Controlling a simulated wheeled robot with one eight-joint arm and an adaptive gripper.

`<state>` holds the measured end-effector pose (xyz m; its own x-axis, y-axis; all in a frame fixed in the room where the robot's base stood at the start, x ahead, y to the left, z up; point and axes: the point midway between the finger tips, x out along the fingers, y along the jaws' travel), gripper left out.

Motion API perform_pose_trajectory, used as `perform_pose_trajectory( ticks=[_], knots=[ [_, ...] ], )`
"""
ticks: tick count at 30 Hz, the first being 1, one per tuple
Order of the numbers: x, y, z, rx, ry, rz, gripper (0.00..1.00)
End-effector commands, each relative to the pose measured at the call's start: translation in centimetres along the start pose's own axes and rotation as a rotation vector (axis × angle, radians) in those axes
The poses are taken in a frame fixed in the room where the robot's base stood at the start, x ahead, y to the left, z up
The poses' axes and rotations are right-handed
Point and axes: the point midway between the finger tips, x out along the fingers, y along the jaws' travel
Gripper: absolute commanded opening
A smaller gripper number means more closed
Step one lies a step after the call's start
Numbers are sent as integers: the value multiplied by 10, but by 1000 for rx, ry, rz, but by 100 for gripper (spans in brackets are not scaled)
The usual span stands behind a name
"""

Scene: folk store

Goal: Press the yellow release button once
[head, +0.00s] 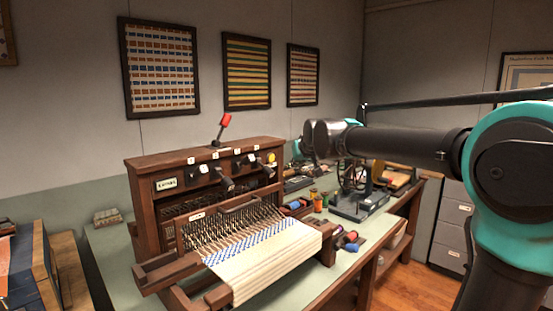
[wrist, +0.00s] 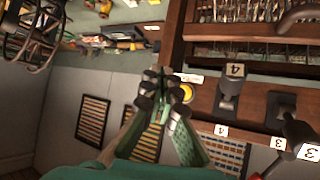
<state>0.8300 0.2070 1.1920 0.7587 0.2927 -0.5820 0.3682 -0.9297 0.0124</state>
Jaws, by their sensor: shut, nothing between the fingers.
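The yellow release button (head: 271,157) sits at the right end of the upper front panel of the wooden loom (head: 160,204). In the wrist view, a yellow patch that looks like the button (wrist: 187,92) shows right beside my fingertips, partly hidden by them. My gripper (wrist: 165,92) is shut and empty, its dark fingertips close together near the panel's end. I cannot tell whether they touch the button. In the head view, only a teal part of my gripper (head: 297,150) shows, right of the button; the fingertips are not clear.
Black levers (wrist: 229,92) with numbered tags stand along the panel beside the button. A red-topped lever (head: 225,120) rises above the loom. Thread spools (head: 318,202) and a black machine (head: 357,201) stand on the bench to the right. Framed textiles hang on the wall behind.

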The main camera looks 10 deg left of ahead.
Motion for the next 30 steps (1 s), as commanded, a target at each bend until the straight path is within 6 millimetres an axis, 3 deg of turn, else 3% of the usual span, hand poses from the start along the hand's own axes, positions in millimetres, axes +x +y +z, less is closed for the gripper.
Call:
perform_pose_trajectory(
  ticks=[11, 30],
  knots=[
    [3, -2, -2, -1, -1, 0, 0],
    [54, -39, -39, 0, -1, 0, 0]
  ],
)
